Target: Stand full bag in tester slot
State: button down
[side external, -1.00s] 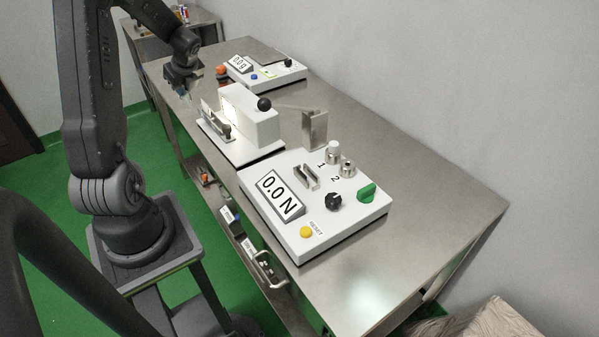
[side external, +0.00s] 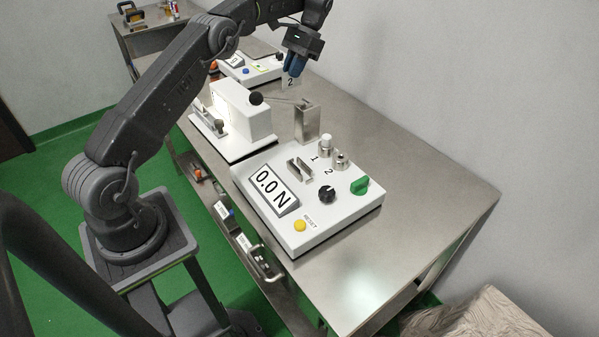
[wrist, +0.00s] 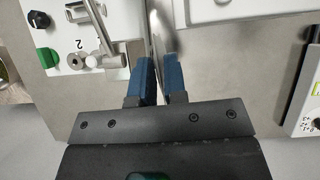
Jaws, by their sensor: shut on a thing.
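In the wrist view the blue fingers (wrist: 158,82) hold the bag (wrist: 155,35), seen nearly edge-on. The white tester (side external: 262,223) reads 0.0 N, and a metal slot (side external: 299,170) stands on its top. The tester also shows at the upper left of the wrist view (wrist: 90,55). The bag's contents cannot be made out.
An upright metal channel (side external: 307,124) stands just behind the tester. A white machine with a black ball lever (side external: 240,112) is to its left, and a smaller display unit (side external: 250,69) is farther back. The bench's right side (side external: 430,190) is clear.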

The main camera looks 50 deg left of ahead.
jog(key=d, duration=0.2)
jog(key=w+d+n, duration=0.1)
jog(key=d, duration=0.1)
jog(key=w+d+n+h, duration=0.1)
jog(key=d, duration=0.1)
jog(key=shift+d+r, duration=0.3)
jog(key=shift+d, duration=0.05)
jog(key=d+f+n, duration=0.1)
jog(key=d, duration=0.4)
jog(key=m+t+y, duration=0.1)
jog(key=m+y, duration=0.4)
jog(key=m, duration=0.7)
send_over(305, 169)
notch_tip(305, 169, down, 5)
notch_tip(305, 169, up, 2)
jog(key=s+m+t+y, duration=0.15)
jog(key=m+t, duration=0.35)
jog(key=m, duration=0.5)
jog(key=shift+y, duration=0.45)
jog(key=f, duration=0.9)
jog(key=shift+w+a+f, duration=0.15)
jog(key=shift+w+f, duration=0.05)
jog(key=shift+f, duration=0.1)
